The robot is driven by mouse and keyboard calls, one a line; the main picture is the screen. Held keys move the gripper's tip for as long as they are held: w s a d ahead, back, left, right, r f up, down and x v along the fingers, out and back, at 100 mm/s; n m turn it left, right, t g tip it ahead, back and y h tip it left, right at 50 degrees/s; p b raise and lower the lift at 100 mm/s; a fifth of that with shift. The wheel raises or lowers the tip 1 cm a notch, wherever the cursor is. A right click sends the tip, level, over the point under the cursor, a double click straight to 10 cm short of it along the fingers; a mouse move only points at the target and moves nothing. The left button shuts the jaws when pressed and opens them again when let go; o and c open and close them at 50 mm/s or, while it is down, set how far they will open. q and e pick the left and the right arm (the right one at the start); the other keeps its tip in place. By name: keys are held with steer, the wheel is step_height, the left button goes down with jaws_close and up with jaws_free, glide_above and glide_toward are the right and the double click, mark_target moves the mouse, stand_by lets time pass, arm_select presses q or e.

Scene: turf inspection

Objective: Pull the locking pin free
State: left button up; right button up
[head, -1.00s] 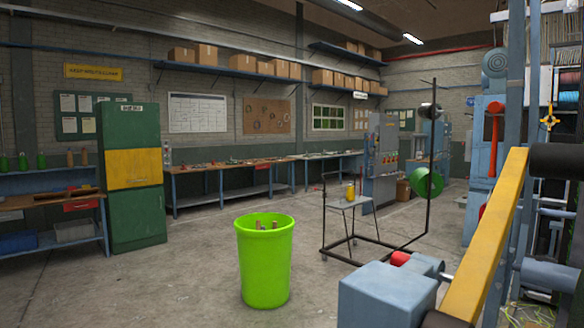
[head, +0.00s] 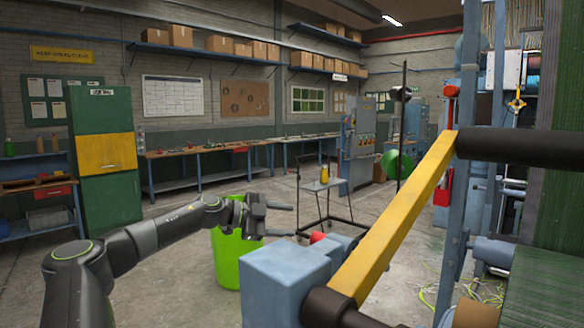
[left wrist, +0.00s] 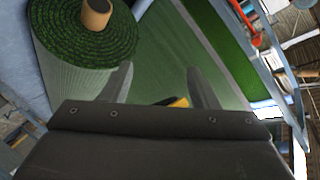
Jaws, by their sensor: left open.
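I cannot single out the locking pin with certainty. A red knob (head: 317,237) sits at the blue block (head: 287,272) in the lower middle of the head view, and it may be the pin's head. My left gripper (head: 292,221) is open and empty, just above and left of the red knob and apart from it, in front of the green bin. In the left wrist view its two fingers (left wrist: 160,78) are spread, with a bit of yellow showing between them. My right gripper is not in view.
A yellow bar (head: 400,215) slopes up from the blue block to a black roller (head: 520,148). A bright green bin (head: 226,262) stands behind my left gripper. A turf roll (left wrist: 60,50) with a brown core shows in the left wrist view. Open floor lies at the left.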

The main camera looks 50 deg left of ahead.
arm_select(q)
steer(key=s+d+r+m+g, duration=0.3)
steer(key=s+d+r+g, duration=0.1)
steer(key=d+r, duration=0.75)
steer(key=s+d+r+g+y, duration=0.55)
steer(key=s+d+r, duration=0.35)
steer(key=s, duration=0.2)
steer(key=b, duration=0.3)
glide_toward(319, 236)
steer(key=f, duration=0.2)
steer(key=shift+t+y, duration=0.25)
steer(key=shift+y, duration=0.2)
steer(key=x, duration=0.2)
steer(key=p+x, duration=0.1)
steer(key=x, duration=0.1)
steer(key=p+x, duration=0.1)
steer(key=x, duration=0.1)
steer(key=shift+w+d+f, duration=0.1)
steer(key=shift+w+d, duration=0.2)
steer(key=shift+d, duration=0.05)
steer(key=shift+x, duration=0.75)
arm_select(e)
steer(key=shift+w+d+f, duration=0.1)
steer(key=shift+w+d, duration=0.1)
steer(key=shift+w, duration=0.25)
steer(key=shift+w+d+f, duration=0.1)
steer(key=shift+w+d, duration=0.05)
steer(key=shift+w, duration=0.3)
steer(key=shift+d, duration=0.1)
